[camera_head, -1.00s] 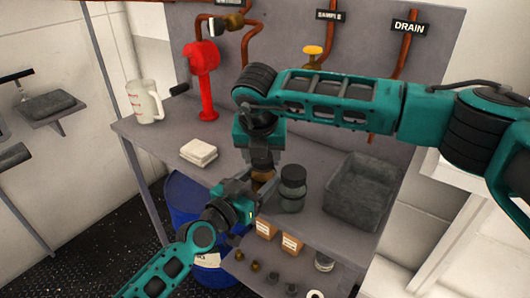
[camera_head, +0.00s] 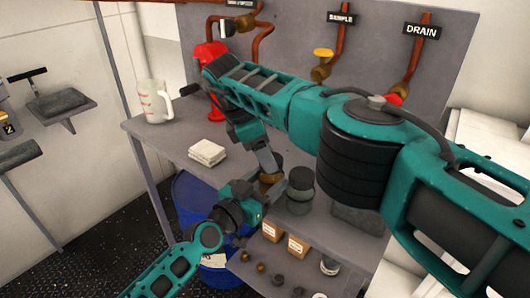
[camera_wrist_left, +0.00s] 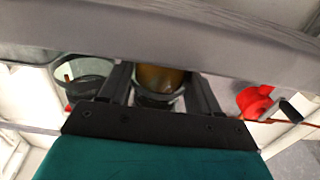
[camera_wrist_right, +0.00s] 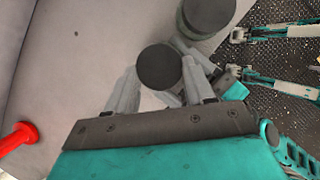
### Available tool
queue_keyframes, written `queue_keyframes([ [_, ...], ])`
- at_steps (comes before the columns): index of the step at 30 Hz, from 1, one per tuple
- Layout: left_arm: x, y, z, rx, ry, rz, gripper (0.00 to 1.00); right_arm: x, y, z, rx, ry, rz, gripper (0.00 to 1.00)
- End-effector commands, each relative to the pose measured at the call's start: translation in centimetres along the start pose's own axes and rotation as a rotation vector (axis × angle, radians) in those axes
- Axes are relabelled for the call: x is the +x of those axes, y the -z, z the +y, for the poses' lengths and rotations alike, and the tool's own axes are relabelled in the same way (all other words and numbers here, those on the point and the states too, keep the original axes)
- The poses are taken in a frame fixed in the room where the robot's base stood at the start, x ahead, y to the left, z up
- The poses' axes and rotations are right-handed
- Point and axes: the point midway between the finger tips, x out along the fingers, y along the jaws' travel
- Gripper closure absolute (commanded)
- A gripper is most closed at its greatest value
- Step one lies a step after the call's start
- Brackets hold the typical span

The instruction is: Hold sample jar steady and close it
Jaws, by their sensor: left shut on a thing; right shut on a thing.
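The sample jar (camera_head: 268,181), brown and small, is at the front edge of the bench. My left gripper (camera_head: 261,192) is shut on it from the front. The jar's amber body shows between the left fingers in the left wrist view (camera_wrist_left: 160,78). My right gripper (camera_head: 271,168) comes from above and is shut on a round dark lid (camera_wrist_right: 160,67), seen from on top between its fingers in the right wrist view. The lid is over the jar. Whether it is seated or threaded is hidden.
A second jar with a dark lid (camera_head: 300,190) stands close to the right of my grippers. A white stack (camera_head: 207,153), a measuring jug (camera_head: 155,101) and a red fixture (camera_head: 208,58) are to the left. My right arm largely covers a grey bin (camera_head: 358,220).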

Motion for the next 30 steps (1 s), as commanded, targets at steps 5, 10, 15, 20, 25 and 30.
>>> queue_keyframes([
  [5,0.0,-0.2,0.1,-0.002,-0.002,-0.005,1.0,-0.1,-0.1,0.1,0.003,-0.002,-0.001,0.75],
  [10,0.0,-0.2,0.1,-0.003,-0.002,-0.005,1.0,-0.1,0.0,0.0,0.001,-0.002,-0.001,0.4],
  [15,0.0,-0.2,0.1,-0.003,-0.001,-0.005,1.0,0.0,0.0,0.0,0.0,-0.001,0.0,0.24],
  [20,0.0,-0.2,0.0,-0.003,-0.001,-0.005,1.0,0.0,0.0,0.0,0.0,0.0,0.0,0.21],
  [25,0.0,-0.2,0.0,-0.002,-0.001,-0.005,1.0,-0.3,-0.1,0.0,0.0,0.0,0.0,0.21],
  [30,0.0,-0.2,0.0,-0.002,0.0,-0.004,1.0,-2.0,-0.8,0.1,-0.001,-0.003,0.001,0.21],
])
